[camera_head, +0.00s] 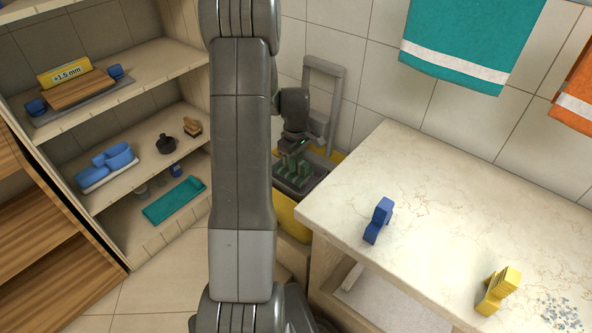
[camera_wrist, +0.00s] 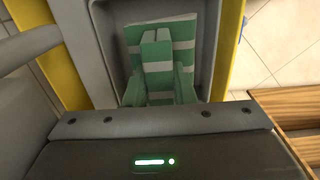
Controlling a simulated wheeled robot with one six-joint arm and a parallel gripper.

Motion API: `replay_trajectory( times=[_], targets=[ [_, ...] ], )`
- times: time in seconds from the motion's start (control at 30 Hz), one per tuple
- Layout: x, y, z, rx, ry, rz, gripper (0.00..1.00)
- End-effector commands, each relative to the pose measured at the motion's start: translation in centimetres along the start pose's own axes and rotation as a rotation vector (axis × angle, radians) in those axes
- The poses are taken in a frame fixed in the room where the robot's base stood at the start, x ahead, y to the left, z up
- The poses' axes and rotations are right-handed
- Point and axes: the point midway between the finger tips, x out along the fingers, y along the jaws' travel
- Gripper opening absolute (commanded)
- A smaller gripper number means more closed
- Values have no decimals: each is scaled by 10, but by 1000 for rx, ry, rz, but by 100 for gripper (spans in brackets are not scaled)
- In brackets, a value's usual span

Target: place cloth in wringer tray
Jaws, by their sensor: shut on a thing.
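The green cloth with white stripes (camera_wrist: 157,62) is over the recess of the grey wringer tray (camera_wrist: 208,45), and the tray's walls surround it in the wrist view. In the head view the cloth (camera_head: 297,170) shows as a small green bunch at the grey tray (camera_head: 321,176). My gripper (camera_head: 292,160) points down above the tray and is shut on the cloth. Its fingertips are hard to tell from the cloth in the wrist view. I cannot tell whether the cloth touches the tray floor.
The tray sits on a yellow bucket (camera_head: 287,217), with a grey upright frame (camera_head: 325,75) behind. A marble counter (camera_head: 440,220) stands close on the right, holding a blue item (camera_head: 379,220) and a yellow item (camera_head: 497,290). Shelves (camera_head: 130,90) with several objects stand at left.

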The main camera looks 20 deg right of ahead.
Motion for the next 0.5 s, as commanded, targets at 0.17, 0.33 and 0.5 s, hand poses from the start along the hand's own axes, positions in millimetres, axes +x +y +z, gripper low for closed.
replay_trajectory(
  times=[0.17, 0.33, 0.5],
  targets=[
    [29, -1, 0, 0, -2, -3, 1],
    [35, 0, 0, 0, 0, 0, 1],
    [36, 0, 0, 0, -1, -1, 1]
  ],
)
